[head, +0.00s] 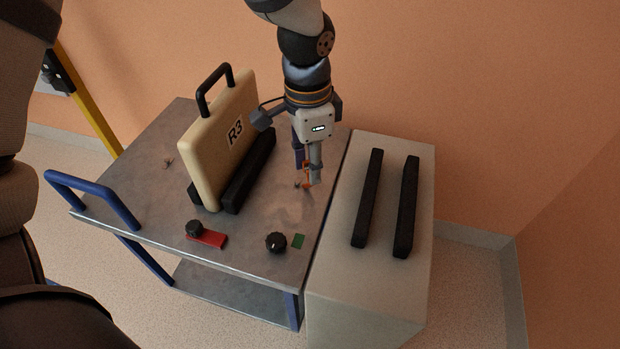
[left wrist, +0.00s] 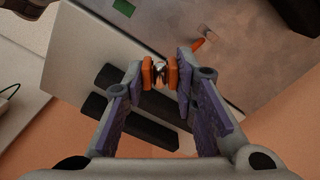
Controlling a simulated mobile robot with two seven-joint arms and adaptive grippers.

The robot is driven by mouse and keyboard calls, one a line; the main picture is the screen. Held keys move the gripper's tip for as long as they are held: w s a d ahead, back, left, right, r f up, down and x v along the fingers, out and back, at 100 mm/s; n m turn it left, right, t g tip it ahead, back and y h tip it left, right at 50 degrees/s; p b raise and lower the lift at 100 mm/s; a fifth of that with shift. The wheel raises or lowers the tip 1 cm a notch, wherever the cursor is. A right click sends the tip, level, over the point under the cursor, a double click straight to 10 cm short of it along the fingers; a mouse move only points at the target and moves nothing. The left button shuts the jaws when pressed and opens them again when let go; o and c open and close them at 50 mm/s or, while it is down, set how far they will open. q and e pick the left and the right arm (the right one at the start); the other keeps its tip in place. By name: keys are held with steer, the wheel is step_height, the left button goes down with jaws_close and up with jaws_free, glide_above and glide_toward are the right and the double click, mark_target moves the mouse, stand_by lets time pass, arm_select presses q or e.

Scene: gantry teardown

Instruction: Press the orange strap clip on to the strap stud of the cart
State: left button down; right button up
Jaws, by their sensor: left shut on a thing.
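My left gripper (head: 307,174) points down over the right edge of the cart top, beside the case. It is shut on the orange strap clip (left wrist: 160,72), which shows as orange pieces with a small shiny part between the fingertips. In the head view the fingers hide most of the clip. A small orange and grey fitting (left wrist: 203,42) lies on the cart top (head: 155,210), apart from the fingertips in the left wrist view. I cannot tell for sure which part is the strap stud. My right gripper is not in view.
A beige case marked R3 (head: 222,140) stands upright by a black rail (head: 250,172). A red plate (head: 210,240), a black knob (head: 276,242) and a green patch (head: 298,241) sit in front. A grey cabinet (head: 335,235) with two black bars (head: 407,205) adjoins the cart's right side.

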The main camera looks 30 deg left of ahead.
arm_select(q)
steer(key=w+a+f+m, duration=0.3)
steer(key=w+a+m, duration=0.2)
steer(key=a+m, duration=0.1)
steer(key=shift+a+f+m, duration=0.15)
steer(key=shift+f+m, duration=0.1)
steer(key=shift+m, duration=0.35)
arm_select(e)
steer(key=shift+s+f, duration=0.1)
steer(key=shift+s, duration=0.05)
arm_select(q)
steer(key=b, duration=0.1)
glide_above(298, 184)
steer(key=shift+f, duration=2.85)
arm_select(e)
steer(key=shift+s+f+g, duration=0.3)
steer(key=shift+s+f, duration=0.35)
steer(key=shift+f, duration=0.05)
arm_select(q)
steer(key=shift+f, duration=0.15)
steer(key=shift+f+b, duration=0.3)
steer(key=shift+f, duration=0.35)
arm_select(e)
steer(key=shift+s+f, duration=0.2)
arm_select(q)
steer(key=shift+f, duration=0.1)
